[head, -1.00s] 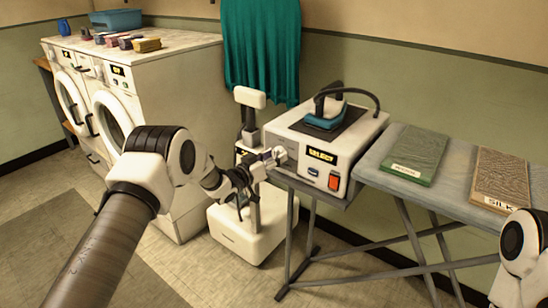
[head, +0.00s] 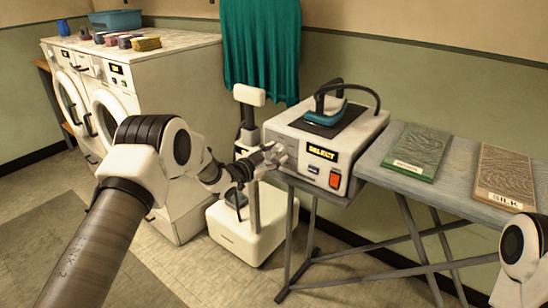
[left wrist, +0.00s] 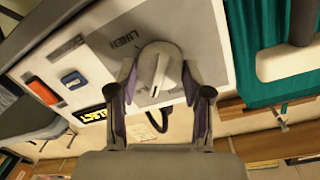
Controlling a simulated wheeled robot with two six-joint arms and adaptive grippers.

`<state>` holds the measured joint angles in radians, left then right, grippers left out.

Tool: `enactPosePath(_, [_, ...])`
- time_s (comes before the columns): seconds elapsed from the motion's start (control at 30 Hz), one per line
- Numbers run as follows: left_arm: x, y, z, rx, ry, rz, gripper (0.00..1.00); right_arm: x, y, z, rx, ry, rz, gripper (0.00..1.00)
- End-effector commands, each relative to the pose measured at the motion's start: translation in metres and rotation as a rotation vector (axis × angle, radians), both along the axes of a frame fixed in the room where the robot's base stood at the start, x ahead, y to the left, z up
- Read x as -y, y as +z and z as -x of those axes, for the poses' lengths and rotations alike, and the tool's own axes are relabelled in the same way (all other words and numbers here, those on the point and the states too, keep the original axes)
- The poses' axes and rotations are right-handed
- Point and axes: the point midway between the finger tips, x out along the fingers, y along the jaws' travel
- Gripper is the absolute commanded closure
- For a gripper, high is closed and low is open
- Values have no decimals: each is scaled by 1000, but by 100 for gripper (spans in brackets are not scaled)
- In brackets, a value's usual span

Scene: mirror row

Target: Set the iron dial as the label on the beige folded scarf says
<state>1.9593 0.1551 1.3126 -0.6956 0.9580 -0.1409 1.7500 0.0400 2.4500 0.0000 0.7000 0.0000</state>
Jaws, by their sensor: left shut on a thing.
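The iron station (head: 318,150) is a white box with a teal iron (head: 327,110) on its dark top pad. Its lit display (head: 322,154) reads SELECT. The dial (left wrist: 158,68) is a pale round knob with a raised grip bar, on a grey plate marked LINEN (left wrist: 122,39); its other marks are hidden or unreadable. My left gripper (head: 277,155) is at the station's front left and shut on the dial, a finger on each side in the left wrist view (left wrist: 158,82). The beige folded scarf (head: 506,172) lies at the right, labelled SILK (head: 505,200). My right gripper is out of view.
A green folded cloth (head: 417,148) with an unreadable label lies beside the scarf on the ironing board (head: 452,180). The station has a red switch (head: 335,180). White washers (head: 150,90) stand left. A teal curtain (head: 260,50) hangs behind.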

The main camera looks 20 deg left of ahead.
Motion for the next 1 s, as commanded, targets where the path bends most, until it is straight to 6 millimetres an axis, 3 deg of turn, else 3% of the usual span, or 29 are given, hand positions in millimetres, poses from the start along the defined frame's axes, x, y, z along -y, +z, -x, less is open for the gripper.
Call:
enactPosePath(0.3, [0, 1, 0, 55, 0, -144, 86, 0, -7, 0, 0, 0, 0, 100])
enactPosePath(0.87, [0, 2, -1, 68, 1, -177, 86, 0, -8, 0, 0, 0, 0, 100])
enactPosePath(0.9, [0, 2, -1, 68, 1, -177, 40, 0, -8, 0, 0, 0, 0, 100])
enactPosePath(0.93, [0, 2, -1, 68, 1, -177, 30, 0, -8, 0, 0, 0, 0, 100])
enactPosePath(1.0, [0, 2, 0, 67, 1, -177, 25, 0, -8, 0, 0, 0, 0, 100])
